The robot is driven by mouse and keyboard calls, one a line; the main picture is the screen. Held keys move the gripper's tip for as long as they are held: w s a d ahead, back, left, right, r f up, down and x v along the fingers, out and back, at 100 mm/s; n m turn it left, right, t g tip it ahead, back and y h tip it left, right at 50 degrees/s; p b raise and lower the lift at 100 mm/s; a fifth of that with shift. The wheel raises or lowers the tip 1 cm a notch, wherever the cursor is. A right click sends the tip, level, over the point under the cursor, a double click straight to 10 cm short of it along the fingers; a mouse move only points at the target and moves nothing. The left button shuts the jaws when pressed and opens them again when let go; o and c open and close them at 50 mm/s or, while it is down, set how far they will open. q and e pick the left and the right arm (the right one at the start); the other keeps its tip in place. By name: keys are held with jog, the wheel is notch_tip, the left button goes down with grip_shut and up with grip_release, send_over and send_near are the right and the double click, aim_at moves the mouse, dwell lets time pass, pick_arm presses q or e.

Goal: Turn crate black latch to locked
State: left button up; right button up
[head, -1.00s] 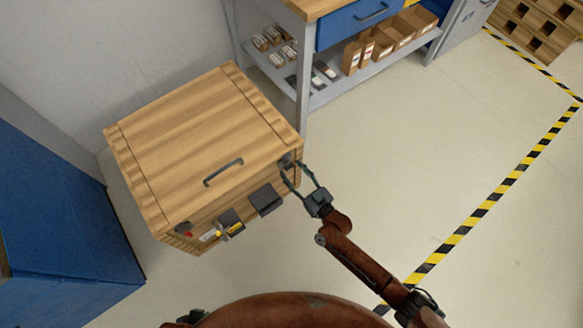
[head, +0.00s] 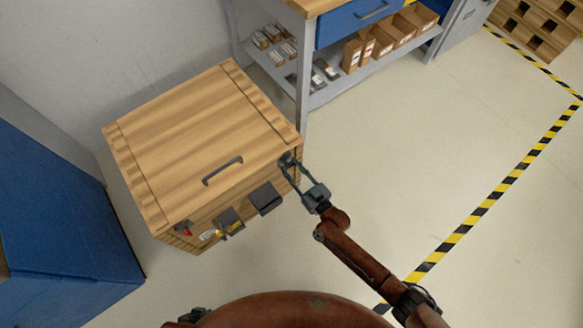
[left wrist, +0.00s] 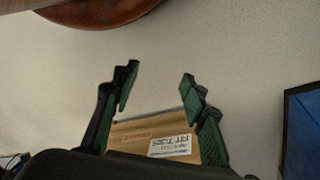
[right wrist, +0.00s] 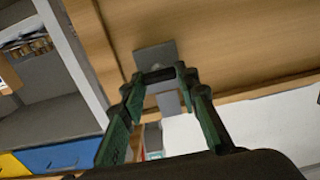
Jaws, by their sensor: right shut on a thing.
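The wooden crate (head: 190,120) stands against the wall at the left in the head view. Its black latch (head: 286,158) sits at the front right corner, partly covered by my right gripper (head: 292,164).
A dark handle (head: 222,170) is on the crate lid. A red piece (head: 184,228), a yellow item (head: 232,230) and dark plates (head: 265,198) are on its front. A blue cabinet (head: 60,210) stands left, a workbench (head: 304,70) behind right.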

jog(key=shift+c, duration=0.2)
pick_arm(q)
jog(key=w+d+f+t+h+b, duration=0.1)
jog(key=w+d+f+t+b, duration=0.1)
jog(key=w+d+f+b, duration=0.1)
jog(key=shift+x, duration=1.1)
pick_arm(e)
jog(key=shift+d+f+m, duration=0.1)
jog(key=shift+f+m, duration=0.1)
jog(key=shift+m, duration=4.05)
jog(key=shift+d+f+m, duration=0.1)
jog(key=shift+f+m, duration=0.05)
jog(key=shift+m, duration=4.1)
pick_arm(q)
jog(key=shift+w+a+r, duration=0.1)
jog(key=shift+w, duration=0.15)
pick_arm(e)
jog(key=o, duration=0.8)
pick_arm(q)
jog(key=shift+w+r, duration=0.1)
jog(key=shift+w, duration=0.1)
pick_arm(e)
jog(key=o, duration=0.3)
jog(key=shift+r, duration=0.1)
pick_arm(q)
jog(key=shift+s, duration=0.1)
pick_arm(e)
jog(key=shift+o, duration=0.2)
